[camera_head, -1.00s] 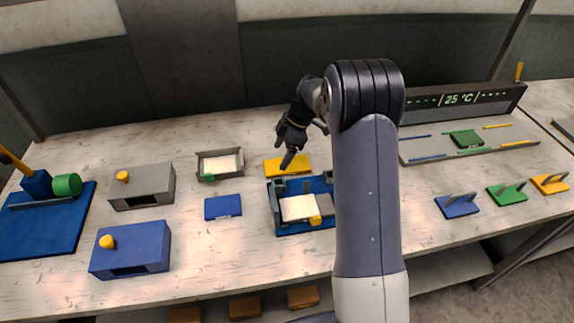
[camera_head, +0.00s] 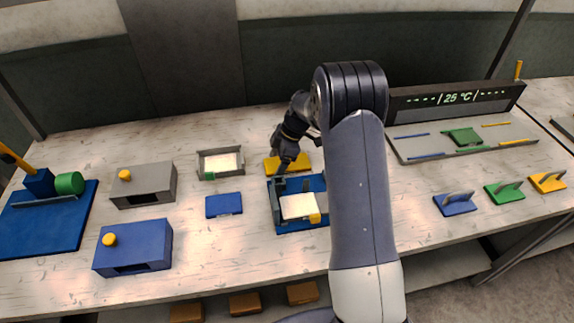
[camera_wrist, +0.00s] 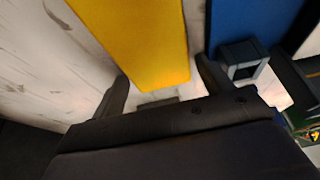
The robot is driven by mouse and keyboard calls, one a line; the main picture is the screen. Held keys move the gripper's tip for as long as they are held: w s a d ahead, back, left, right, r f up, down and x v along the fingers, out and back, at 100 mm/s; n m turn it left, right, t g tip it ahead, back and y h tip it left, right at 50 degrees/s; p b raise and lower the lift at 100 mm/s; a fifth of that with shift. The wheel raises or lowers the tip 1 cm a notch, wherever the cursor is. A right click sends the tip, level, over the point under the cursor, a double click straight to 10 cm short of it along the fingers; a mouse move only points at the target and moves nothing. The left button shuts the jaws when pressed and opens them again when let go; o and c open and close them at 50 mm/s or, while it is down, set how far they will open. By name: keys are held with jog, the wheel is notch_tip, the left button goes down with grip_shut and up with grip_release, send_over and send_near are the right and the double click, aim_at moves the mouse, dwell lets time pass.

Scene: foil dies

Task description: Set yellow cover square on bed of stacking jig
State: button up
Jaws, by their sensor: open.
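The yellow cover (camera_head: 299,162) lies flat on the table just behind the stacking jig (camera_head: 275,226). The jig has a blue base with grey corner posts, and a pale sheet (camera_head: 298,206) lies on its bed with a small yellow block (camera_head: 315,218) at its front edge. My gripper (camera_head: 286,166) is low at the cover's left part. In the wrist view the yellow cover (camera_wrist: 145,40) runs in between the two fingers of my open gripper (camera_wrist: 165,88), one finger on each side. The jig's blue base (camera_wrist: 250,22) and a grey post show at the right there. My arm hides the jig's right side.
A small blue plate (camera_head: 223,205) and a grey tray (camera_head: 220,163) with a pale sheet lie left of the jig. Grey (camera_head: 143,185) and blue (camera_head: 132,247) boxes with yellow knobs stand farther left. Handled blue, green and yellow plates sit at the right. Table left of the jig's front is bare.

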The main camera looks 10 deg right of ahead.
jog(key=c, duration=0.9)
jog(key=shift+r, duration=0.1)
jog(key=shift+r+p, duration=0.2)
jog(key=shift+p, duration=0.1)
notch_tip(320, 180, up, 10)
jog(key=b, duration=0.3)
notch_tip(320, 180, up, 2)
jog(key=b, duration=0.2)
send_over(291, 207)
jog(key=d, duration=0.1)
jog(key=f, duration=0.9)
jog(key=shift+d+f, duration=0.1)
jog(key=shift+d, duration=0.1)
